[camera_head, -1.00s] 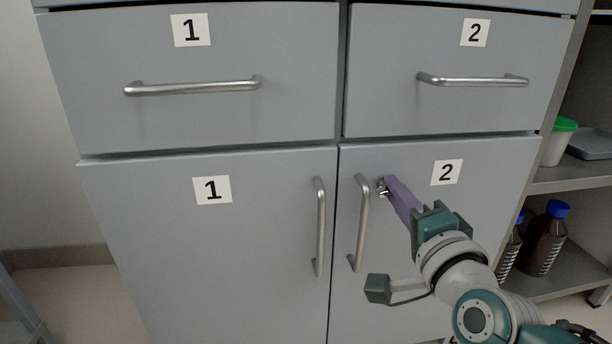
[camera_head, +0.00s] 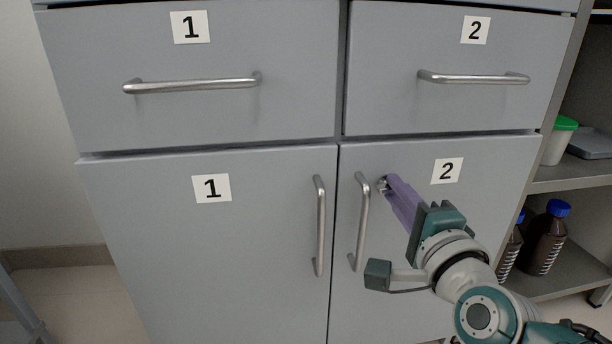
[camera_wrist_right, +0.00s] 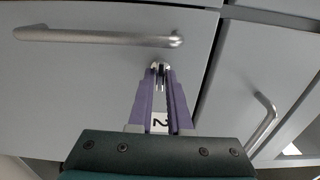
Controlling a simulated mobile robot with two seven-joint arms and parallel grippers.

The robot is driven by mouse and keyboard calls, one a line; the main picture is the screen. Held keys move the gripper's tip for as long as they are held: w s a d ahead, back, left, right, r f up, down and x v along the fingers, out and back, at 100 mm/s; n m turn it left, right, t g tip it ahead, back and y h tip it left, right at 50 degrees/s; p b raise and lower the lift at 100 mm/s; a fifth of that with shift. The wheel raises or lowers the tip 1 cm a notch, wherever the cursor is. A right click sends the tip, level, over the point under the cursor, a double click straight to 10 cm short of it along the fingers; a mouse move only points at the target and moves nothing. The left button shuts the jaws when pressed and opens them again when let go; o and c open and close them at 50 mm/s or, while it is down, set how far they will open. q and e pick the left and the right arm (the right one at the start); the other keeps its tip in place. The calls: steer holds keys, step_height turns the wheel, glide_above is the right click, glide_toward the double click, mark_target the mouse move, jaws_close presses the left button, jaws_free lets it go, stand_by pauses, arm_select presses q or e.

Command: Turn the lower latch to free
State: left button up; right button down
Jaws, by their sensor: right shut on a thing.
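The lower latch (camera_head: 382,185) is a small metal piece near the top of the lower right door (camera_head: 380,290), just right of the door's upright handle. My right gripper (camera_head: 387,184) reaches it from the lower right with its purple fingers and is shut on it. In the right wrist view the latch (camera_wrist_right: 158,68) shows between the tips of the purple fingers (camera_wrist_right: 161,76). The fingers hide part of the latch, so its exact angle is hard to tell. My left gripper is not in view.
The door handle (camera_head: 361,225) stands close to the left of my right fingers. The drawers above and the left door (camera_head: 230,260) are closed. An open shelf (camera_head: 575,183) at the right holds bottles (camera_head: 546,238) and a green-lidded tub (camera_head: 558,142).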

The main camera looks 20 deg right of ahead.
steer(key=c, duration=0.9)
jaws_free()
steer(key=p+v, duration=0.3)
steer(key=v, duration=0.7)
steer(key=shift+p, duration=0.3)
steer(key=shift+w, duration=0.1)
